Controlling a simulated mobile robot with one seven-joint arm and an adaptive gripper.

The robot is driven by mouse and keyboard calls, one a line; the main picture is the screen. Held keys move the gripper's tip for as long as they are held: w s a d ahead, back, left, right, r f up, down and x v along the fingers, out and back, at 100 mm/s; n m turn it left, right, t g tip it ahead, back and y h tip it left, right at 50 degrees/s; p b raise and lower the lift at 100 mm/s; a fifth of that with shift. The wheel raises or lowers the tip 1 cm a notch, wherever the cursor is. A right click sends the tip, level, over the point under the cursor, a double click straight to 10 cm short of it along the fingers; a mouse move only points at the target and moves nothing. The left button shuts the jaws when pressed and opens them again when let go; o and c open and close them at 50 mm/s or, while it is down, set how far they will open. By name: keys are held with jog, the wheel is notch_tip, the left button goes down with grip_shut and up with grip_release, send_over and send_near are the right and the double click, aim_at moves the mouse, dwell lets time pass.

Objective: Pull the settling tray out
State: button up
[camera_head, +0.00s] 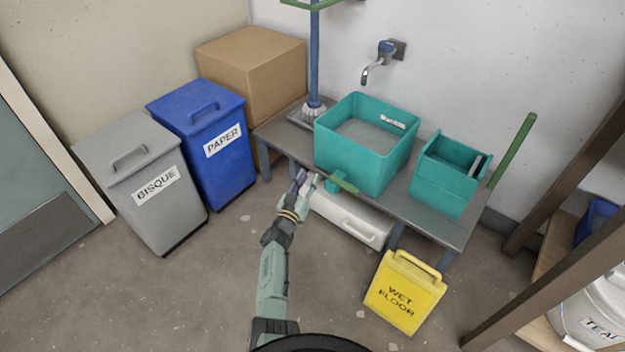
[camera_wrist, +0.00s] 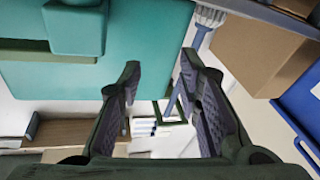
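A white tray (camera_head: 345,217) with a bar handle on its front lies low under the grey bench (camera_head: 440,223); I take it to be the settling tray. Its left end is partly hidden by my gripper. My gripper (camera_head: 304,182) is at the bench's front edge, above and left of the tray's handle, and does not touch the handle. In the wrist view my gripper (camera_wrist: 160,78) has its fingers spread with nothing between them. I cannot make out the tray in the wrist view.
A teal tub (camera_head: 365,160) with a green spigot stands on the bench, close to my gripper. A smaller teal box (camera_head: 440,190) is to its right. A yellow wet-floor sign (camera_head: 405,292) stands front right of the tray. Bins (camera_head: 205,140) are left. Floor in front is clear.

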jog(key=shift+w+r+m, duration=0.1)
jog(key=shift+r+m, duration=0.35)
jog(key=shift+m, duration=0.05)
